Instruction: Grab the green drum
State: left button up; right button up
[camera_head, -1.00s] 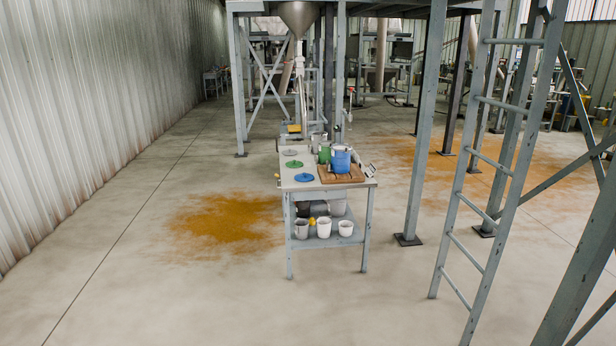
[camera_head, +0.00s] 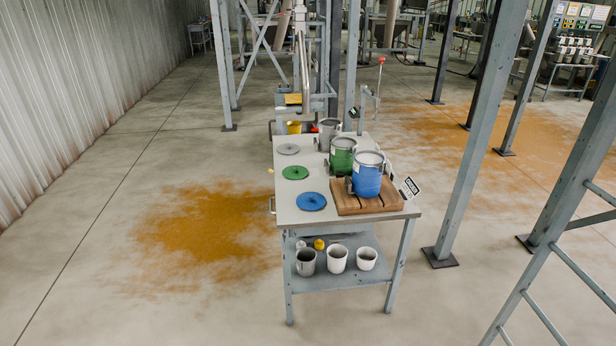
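The green drum (camera_head: 342,156) stands upright on the table (camera_head: 296,217), behind the blue drum (camera_head: 367,176) and in front of the grey drum (camera_head: 328,131). The blue drum hides part of its lower right side. The blue drum stands on a brown wooden board (camera_head: 350,207). A green lid (camera_head: 295,173) lies flat on the table to the left of the green drum. Neither of my grippers shows in the view.
A blue lid (camera_head: 311,201) and a grey lid (camera_head: 288,149) also lie on the table. White and grey buckets (camera_head: 337,259) stand on its lower shelf. Steel posts (camera_head: 476,150) and a ladder (camera_head: 545,235) stand to the right. The floor in front is clear.

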aim_at(341, 160)
jog(key=i+z, duration=0.15)
jog(key=i, duration=0.2)
jog(key=i+j+z, duration=0.15)
jog(key=i, duration=0.25)
jog(key=i+j+u, duration=0.2)
jog(key=i+l, duration=0.1)
